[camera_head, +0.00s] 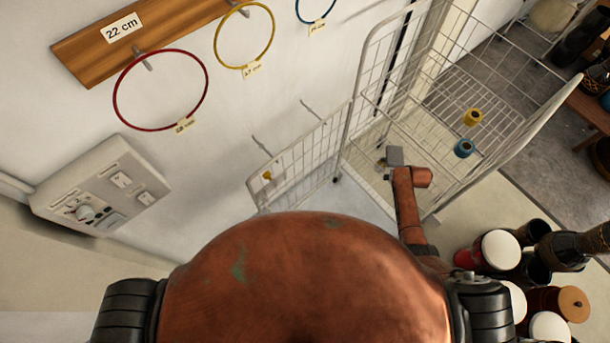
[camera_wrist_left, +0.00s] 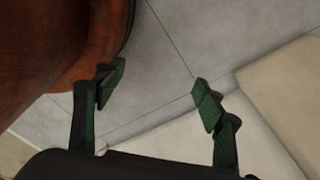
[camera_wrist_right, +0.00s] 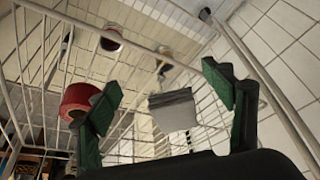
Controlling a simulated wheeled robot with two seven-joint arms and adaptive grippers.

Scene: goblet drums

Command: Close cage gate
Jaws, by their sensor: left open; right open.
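The white wire cage (camera_head: 372,75) stands upright near the wall in the head view. A lower mesh panel (camera_head: 318,148), which looks like its gate, stands swung out at the cage's left edge, with a small yellow piece on it. My copper right arm reaches to the cage's near side. My right gripper (camera_wrist_right: 163,82) is open and empty in the right wrist view, with wire mesh behind its fingers. My left gripper (camera_wrist_left: 160,82) is open and empty above the pale floor; in the head view it is hidden.
Inside the cage are a yellow spool (camera_head: 473,116) and a teal spool (camera_head: 464,149). A grey block (camera_wrist_right: 172,110) and a red spool (camera_wrist_right: 80,97) show near my right gripper. Several drums (camera_head: 500,250) crowd the floor at right. A control box (camera_head: 100,188) is on the left wall.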

